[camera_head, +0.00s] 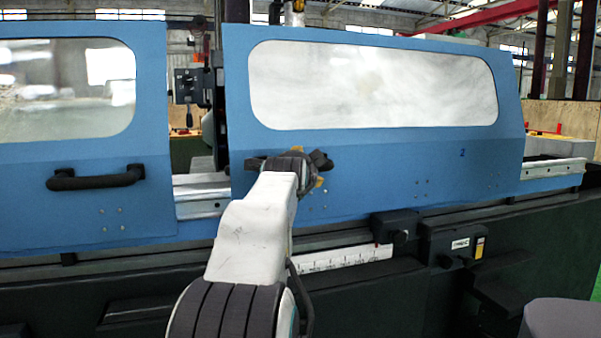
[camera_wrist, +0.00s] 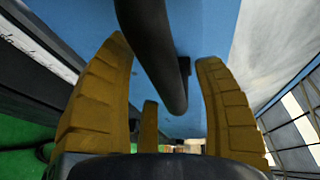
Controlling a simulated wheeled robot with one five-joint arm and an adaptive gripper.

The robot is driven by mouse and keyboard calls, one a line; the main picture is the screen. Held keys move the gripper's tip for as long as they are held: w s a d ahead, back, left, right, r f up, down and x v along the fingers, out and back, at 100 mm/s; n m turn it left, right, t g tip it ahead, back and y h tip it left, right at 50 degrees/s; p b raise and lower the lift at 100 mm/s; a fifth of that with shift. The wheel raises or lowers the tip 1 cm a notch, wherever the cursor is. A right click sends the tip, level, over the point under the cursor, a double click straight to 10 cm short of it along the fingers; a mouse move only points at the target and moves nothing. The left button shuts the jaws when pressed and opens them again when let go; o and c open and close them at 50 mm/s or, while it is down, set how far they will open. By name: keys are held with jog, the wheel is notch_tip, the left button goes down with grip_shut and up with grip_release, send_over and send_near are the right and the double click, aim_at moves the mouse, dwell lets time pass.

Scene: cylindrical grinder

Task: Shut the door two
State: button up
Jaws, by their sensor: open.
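Door two is the right blue door (camera_head: 375,165), with a large window and a small "2" at its lower right. A gap with grey rail and machine parts lies between it and the left blue door (camera_head: 150,170). Door two's black handle (camera_head: 322,161) is at its lower left, partly hidden by my gripper (camera_head: 308,172). In the wrist view the handle bar (camera_wrist: 155,50) passes between the yellow fingers of my gripper (camera_wrist: 165,52). The fingers are open, with space visible on both sides of the bar; contact cannot be told.
The left door has its own black handle (camera_head: 95,178). A grey rail (camera_head: 553,169) shows right of door two. Black control boxes (camera_head: 450,242) protrude below it. A lever panel (camera_head: 190,87) stands in the gap.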

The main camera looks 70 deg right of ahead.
jog(key=shift+c, duration=0.3)
jog(key=c, duration=1.2)
grip_shut()
